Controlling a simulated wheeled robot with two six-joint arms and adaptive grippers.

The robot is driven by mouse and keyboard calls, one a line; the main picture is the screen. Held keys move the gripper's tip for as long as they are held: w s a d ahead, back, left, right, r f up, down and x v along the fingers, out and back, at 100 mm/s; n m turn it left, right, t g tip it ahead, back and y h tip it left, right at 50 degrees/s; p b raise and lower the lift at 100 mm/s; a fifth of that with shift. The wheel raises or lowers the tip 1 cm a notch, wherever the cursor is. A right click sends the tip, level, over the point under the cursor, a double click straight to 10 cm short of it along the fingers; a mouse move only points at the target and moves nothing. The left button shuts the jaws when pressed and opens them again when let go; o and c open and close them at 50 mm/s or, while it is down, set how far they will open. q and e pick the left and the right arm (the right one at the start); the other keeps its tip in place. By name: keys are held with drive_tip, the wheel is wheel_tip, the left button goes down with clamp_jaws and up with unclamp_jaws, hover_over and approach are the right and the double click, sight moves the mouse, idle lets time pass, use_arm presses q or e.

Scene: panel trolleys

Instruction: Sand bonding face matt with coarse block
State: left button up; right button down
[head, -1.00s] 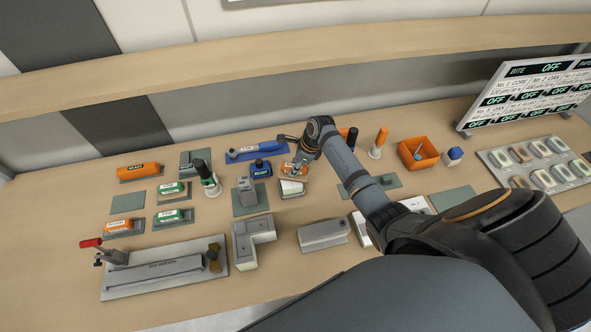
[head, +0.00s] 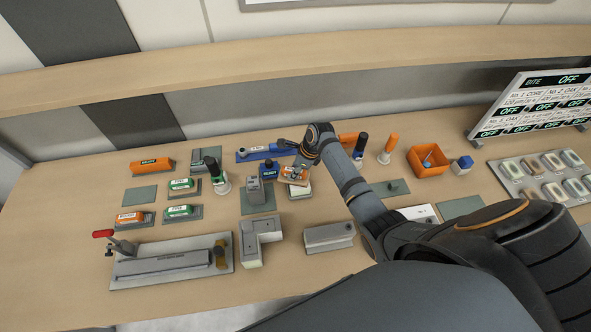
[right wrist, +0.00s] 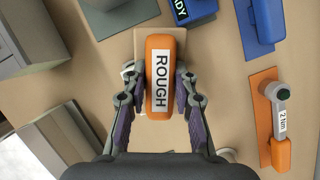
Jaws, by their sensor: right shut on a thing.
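An orange block labelled ROUGH (right wrist: 160,85) is between the fingers of my right gripper (right wrist: 159,100), which is shut on it. In the head view my right gripper (head: 298,168) is over the middle of the bench, with the orange block (head: 293,175) under it. A pale pad (head: 299,191) shows just below the block. I cannot tell whether the block touches it. A grey bar (head: 165,264) lies in a plate fixture with a red-handled clamp (head: 104,234) at the front left. I cannot tell which surface is the bonding face. My left gripper is not in view.
A blue block (head: 268,170) stands close left of the gripper. Several labelled orange and green blocks lie at left. An L-shaped grey block (head: 258,240) and a grey block (head: 329,237) are in front. An orange bin (head: 427,160) and a status board (head: 535,102) are right.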

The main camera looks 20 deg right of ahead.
sight(304, 173)
drive_tip(key=shift+s+a+f, duration=0.1)
drive_tip(key=shift+s+a, duration=0.1)
drive_tip(key=shift+s, duration=0.65)
drive_tip(key=shift+s+a+f, duration=0.1)
drive_tip(key=shift+s+a, duration=0.1)
drive_tip(key=shift+s, duration=0.6)
drive_tip(key=shift+d, duration=0.1)
drive_tip(key=shift+s+d+r, duration=0.1)
drive_tip(key=shift+s+d, duration=0.05)
drive_tip(key=shift+d, duration=0.65)
drive_tip(key=shift+s+d+r, duration=0.1)
drive_tip(key=shift+d, duration=0.7)
drive_tip(key=shift+a, duration=0.1)
drive_tip(key=shift+w, duration=0.7)
drive_tip(key=shift+w+d+f+b, duration=0.1)
drive_tip(key=shift+w+d+b, duration=0.05)
drive_tip(key=shift+w, duration=0.3)
drive_tip(key=shift+w+d+f+b, duration=0.1)
drive_tip(key=shift+w+b, duration=0.05)
drive_tip(key=shift+w, duration=0.25)
drive_tip(key=shift+r, duration=0.1)
